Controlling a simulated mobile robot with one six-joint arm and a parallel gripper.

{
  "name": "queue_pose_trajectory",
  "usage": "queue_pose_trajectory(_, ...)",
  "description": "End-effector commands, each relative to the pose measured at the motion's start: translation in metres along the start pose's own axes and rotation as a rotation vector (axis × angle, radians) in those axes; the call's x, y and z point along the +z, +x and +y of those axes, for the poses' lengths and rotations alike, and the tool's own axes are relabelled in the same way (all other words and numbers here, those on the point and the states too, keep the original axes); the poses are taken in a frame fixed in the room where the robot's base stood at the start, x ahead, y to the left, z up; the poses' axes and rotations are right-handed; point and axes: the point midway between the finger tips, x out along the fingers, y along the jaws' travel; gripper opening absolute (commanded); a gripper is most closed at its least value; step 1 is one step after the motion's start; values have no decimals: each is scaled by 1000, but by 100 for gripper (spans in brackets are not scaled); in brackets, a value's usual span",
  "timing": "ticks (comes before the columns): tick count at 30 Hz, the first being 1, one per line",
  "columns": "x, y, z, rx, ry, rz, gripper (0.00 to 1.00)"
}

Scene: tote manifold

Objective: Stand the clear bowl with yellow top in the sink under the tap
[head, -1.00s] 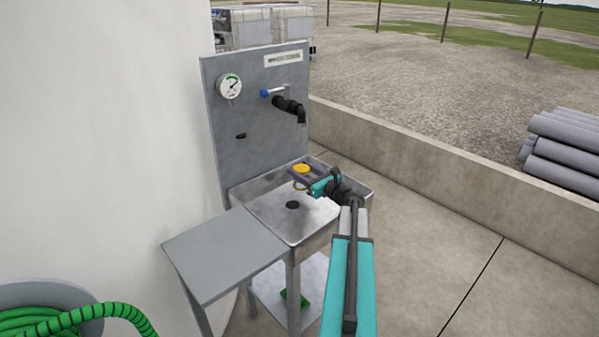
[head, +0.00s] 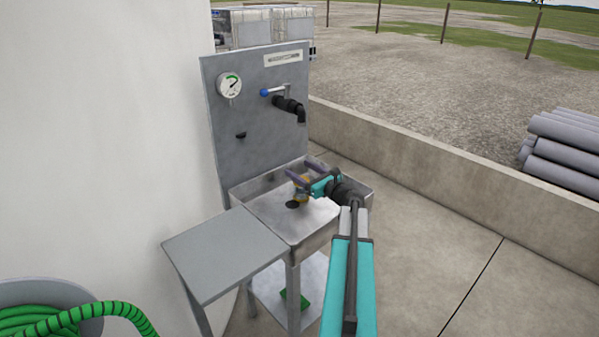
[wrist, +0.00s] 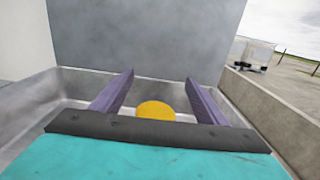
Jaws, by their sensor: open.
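The clear bowl with yellow top (head: 301,194) is in the metal sink (head: 262,205), beside the dark drain hole and partly hidden by my gripper. In the wrist view only its round yellow top (wrist: 155,111) shows, low between the fingers. My gripper (head: 296,178) is open over the bowl, its purple fingers spread wide and apart from it; it also shows in the wrist view (wrist: 158,90). The black tap (head: 291,106) sticks out from the grey panel above the sink, higher than my gripper. I cannot tell whether the bowl is directly under the spout.
A grey side shelf (head: 222,253) joins the sink's left front. The upright panel (head: 250,130) with a gauge (head: 229,86) closes off the back. A low concrete wall (head: 440,175) runs behind on the right. A green hose (head: 85,317) lies at lower left.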

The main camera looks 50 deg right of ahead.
Motion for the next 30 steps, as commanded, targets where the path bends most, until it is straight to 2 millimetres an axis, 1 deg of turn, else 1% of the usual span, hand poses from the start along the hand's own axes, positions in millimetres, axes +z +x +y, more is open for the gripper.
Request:
queue_pose_trajectory(1, -9, -2, 2, 0, 8, 8, 67)
queue_pose_trajectory(5, -2, -2, 2, 0, 8, 8, 67)
queue_pose_trajectory(7, 5, -2, 2, 0, 7, 8, 67)
queue_pose_trajectory(9, 2, -12, 3, -2, 6, 7, 67)
queue_pose_trajectory(21, 6, -64, 2, -1, 4, 4, 67)
queue_pose_trajectory(25, 7, -73, 2, 0, 4, 4, 67)
queue_pose_trajectory(30, 7, -76, 2, 1, 4, 4, 67)
